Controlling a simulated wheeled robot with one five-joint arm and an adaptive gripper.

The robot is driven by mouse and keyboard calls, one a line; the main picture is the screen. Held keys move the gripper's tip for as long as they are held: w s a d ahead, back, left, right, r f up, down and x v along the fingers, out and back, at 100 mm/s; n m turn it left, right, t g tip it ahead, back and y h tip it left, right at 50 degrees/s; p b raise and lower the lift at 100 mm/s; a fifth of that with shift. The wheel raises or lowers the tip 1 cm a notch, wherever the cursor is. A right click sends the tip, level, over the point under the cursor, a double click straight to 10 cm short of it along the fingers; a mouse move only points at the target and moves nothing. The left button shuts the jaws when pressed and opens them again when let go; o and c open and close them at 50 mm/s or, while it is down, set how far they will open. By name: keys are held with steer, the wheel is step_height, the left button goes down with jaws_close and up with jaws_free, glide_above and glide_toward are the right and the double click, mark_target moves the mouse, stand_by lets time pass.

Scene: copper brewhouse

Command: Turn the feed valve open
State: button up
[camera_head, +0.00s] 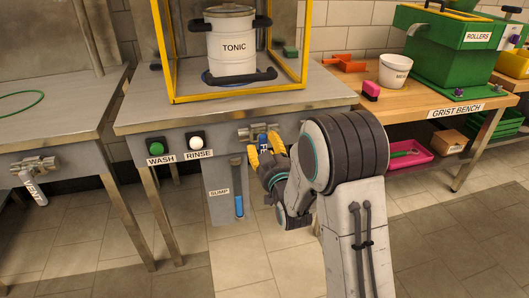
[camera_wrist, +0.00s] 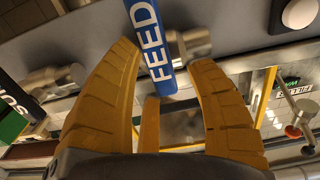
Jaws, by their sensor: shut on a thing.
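The feed valve has a metal body (camera_head: 257,131) on the front panel of the steel counter, below the yellow frame. Its blue handle (camera_wrist: 152,45), lettered FEED in white, fills the upper middle of the wrist view. In the head view only a small blue part of the handle (camera_head: 263,138) shows, between the yellow fingers. My gripper (camera_head: 265,151) is at the valve and shut on the handle. In the wrist view the fingers of my gripper (camera_wrist: 163,57) stand on both sides of it. My fingers and arm hide much of the handle in the head view.
Left of the valve are a green WASH button (camera_head: 156,145), a white RINSE button (camera_head: 196,143) and a SUMP panel (camera_head: 222,195) with a blue slider. A VENT valve (camera_head: 36,178) is at far left. The grist bench (camera_head: 455,104) stands right. The floor in front is clear.

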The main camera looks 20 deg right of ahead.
mark_target(260, 147)
steer(key=s, duration=0.1)
steer(key=s+a, duration=0.1)
steer(key=s, duration=0.1)
steer(key=shift+a+f, duration=0.1)
steer(key=shift+s+d, duration=0.25)
steer(key=shift+s, duration=0.65)
steer(key=s+r+g+p, duration=0.3)
steer(key=s+r+p, duration=0.1)
steer(key=r+p, duration=0.7)
steer(key=s+r+g+p, duration=0.3)
steer(key=s+r+p, duration=0.2)
steer(key=r+p, duration=0.5)
steer(key=s+r+g+p, duration=0.8)
steer(key=s+r+p, duration=1.1)
steer(key=s+p, duration=0.2)
steer(key=shift+s+d+g, duration=0.25)
steer(key=shift+s+g, duration=0.05)
steer(key=shift+s, duration=0.6)
steer(key=shift+f, duration=0.1)
